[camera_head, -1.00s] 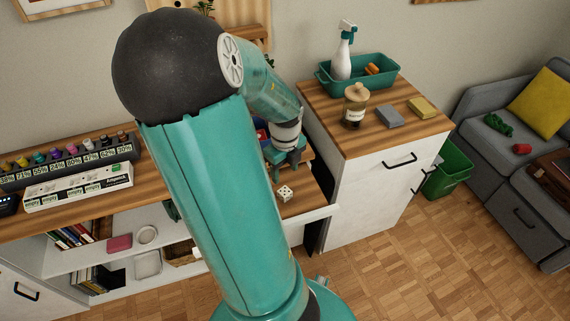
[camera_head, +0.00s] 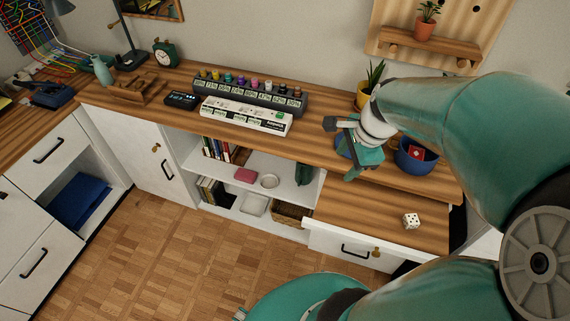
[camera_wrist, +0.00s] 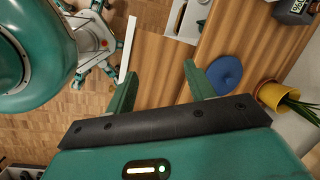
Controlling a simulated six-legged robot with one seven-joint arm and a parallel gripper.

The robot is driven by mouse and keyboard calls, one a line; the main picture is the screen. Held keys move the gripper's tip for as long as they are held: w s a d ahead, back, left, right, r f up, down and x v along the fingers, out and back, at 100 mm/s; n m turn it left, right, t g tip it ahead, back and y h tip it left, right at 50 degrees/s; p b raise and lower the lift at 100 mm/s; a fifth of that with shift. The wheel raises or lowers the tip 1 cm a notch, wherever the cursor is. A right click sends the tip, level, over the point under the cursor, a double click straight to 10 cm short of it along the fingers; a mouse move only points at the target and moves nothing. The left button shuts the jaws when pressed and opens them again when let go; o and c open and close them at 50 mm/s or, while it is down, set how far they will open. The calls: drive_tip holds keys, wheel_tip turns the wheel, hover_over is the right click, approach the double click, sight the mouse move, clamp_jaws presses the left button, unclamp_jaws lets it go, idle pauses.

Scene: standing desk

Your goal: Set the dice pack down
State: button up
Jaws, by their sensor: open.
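My gripper (camera_head: 354,168) is open over the wooden desk, left of a dark blue bowl (camera_head: 404,163) in the head view. In the wrist view its two green fingers (camera_wrist: 163,85) stand wide apart with only bare wood showing between them. A small red item with a white mark (camera_head: 416,153) lies in the bowl; it may be the dice pack, but I cannot tell for sure. A white die with dark pips (camera_head: 411,221) rests on the lower wooden top at the right. A flat round blue thing (camera_wrist: 225,74) lies just beyond the right finger in the wrist view.
A yellow pot (camera_head: 364,98) with a plant stands behind my gripper. A white labelled strip (camera_head: 245,117) and a rack of coloured bottles (camera_head: 255,91) stand to the left. The lower wooden top (camera_head: 350,215) is mostly clear. My arm covers the right side.

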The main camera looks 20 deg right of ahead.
drive_tip(key=s+a+r+n+t, duration=0.1)
drive_tip(key=a+r+n, duration=0.4)
drive_tip(key=a+n, duration=0.4)
drive_tip(key=s+a+r+n+t+h, duration=0.1)
drive_tip(key=s+a+r+n, duration=0.1)
drive_tip(key=a+r+n, duration=0.3)
drive_tip(key=a+n, duration=0.4)
drive_tip(key=n, duration=0.3)
drive_tip(key=shift+t, duration=0.3)
drive_tip(key=shift+d+r, duration=0.1)
